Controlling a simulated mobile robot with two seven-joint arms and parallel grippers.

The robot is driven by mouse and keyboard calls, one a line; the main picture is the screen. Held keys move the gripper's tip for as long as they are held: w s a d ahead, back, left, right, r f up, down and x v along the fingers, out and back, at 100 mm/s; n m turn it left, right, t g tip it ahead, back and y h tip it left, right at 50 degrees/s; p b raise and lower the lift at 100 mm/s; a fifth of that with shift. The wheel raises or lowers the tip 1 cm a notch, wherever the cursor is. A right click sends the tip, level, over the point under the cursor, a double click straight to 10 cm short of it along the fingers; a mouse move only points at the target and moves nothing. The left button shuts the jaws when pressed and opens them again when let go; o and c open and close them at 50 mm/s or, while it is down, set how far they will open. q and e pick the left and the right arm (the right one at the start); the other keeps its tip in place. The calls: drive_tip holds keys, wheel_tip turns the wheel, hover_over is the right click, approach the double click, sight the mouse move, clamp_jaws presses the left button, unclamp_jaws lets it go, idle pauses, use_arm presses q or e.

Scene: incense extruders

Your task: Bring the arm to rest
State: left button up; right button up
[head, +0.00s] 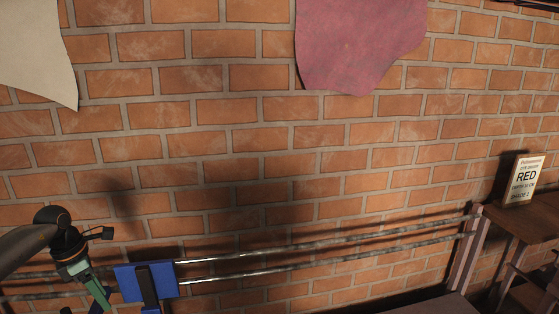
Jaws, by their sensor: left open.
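My left arm comes in from the lower left. Its wrist is dark and rounded, and my left gripper (98,292) points down near the bottom edge of the head view. A green part shows at the gripper, and its tips are cut off or hard to make out. The gripper is open and I see nothing held in it. A blue block (127,283) with a dark upright strip is just right of the gripper. I cannot tell whether they touch. My right gripper is not in view.
Two metal rails (330,247) run along the brick wall (230,140) to a post (470,250) on the right. A pink sheet (355,45) and a cream sheet (35,50) hang above.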

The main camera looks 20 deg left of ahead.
use_arm(q)
drive_tip(key=w+d+f+t+h, duration=0.1)
drive_tip(key=w+d+f+h, duration=0.2)
drive_tip(key=d, duration=0.7)
drive_tip(key=w+d+f+t+h, duration=0.15)
drive_tip(key=d+f, duration=0.25)
drive_tip(key=d, duration=0.6)
drive_tip(key=d+n+t+h, duration=0.65)
drive_tip(key=d+n, duration=0.65)
drive_tip(key=d, duration=0.7)
drive_tip(key=s+d+f+n+g+y, duration=0.1)
drive_tip(key=s+f+n+y, duration=0.45)
drive_tip(key=s+n, duration=0.55)
drive_tip(key=s+d+f+n+y, duration=0.1)
drive_tip(key=s+f+n+y, duration=0.45)
drive_tip(key=n, duration=0.95)
drive_tip(key=s+a+r+n+p, duration=0.1)
drive_tip(key=s+a+r+p, duration=0.1)
drive_tip(key=r+p, duration=0.6)
drive_tip(key=a+p, duration=0.1)
drive_tip(key=p, duration=0.3)
drive_tip(key=shift+s+a+h+p, duration=0.3)
drive_tip(key=shift+s+p, duration=0.05)
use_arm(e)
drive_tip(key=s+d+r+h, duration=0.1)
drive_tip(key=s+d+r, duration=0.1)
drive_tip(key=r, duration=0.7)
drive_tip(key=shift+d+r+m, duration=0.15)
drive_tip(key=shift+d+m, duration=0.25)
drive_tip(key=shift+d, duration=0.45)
